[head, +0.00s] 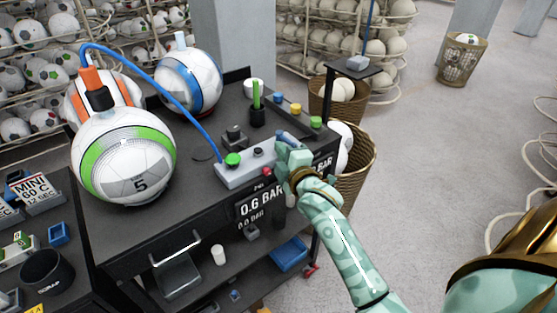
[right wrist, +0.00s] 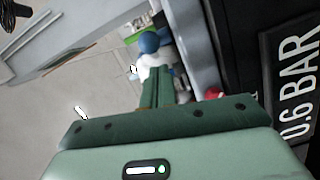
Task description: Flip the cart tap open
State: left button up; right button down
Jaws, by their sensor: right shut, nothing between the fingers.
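The cart (head: 120,235) is black, with a grey valve block (head: 245,172) at its front right edge. A blue tap lever (head: 288,137) shows at the right end of the block. My right gripper (head: 284,153) is at that end, right by the lever; I cannot tell whether they touch. In the right wrist view, the shut, empty fingers (right wrist: 158,88) point at a blue rounded part (right wrist: 149,43) on a pale body, likely the tap. The fingers partly hide the tap, so its exact position is unclear. My left gripper is not in view.
A green and white ball (head: 125,160) sits on the cart top. A blue hose (head: 160,82) runs over it to the block. A pressure sign (head: 262,205) hangs on the cart front, and a red button (head: 267,171) is close to my gripper. Wicker baskets (head: 352,180) stand right of the cart.

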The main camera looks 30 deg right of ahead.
jog(key=shift+d+f, duration=0.15)
jog(key=shift+d, duration=0.6)
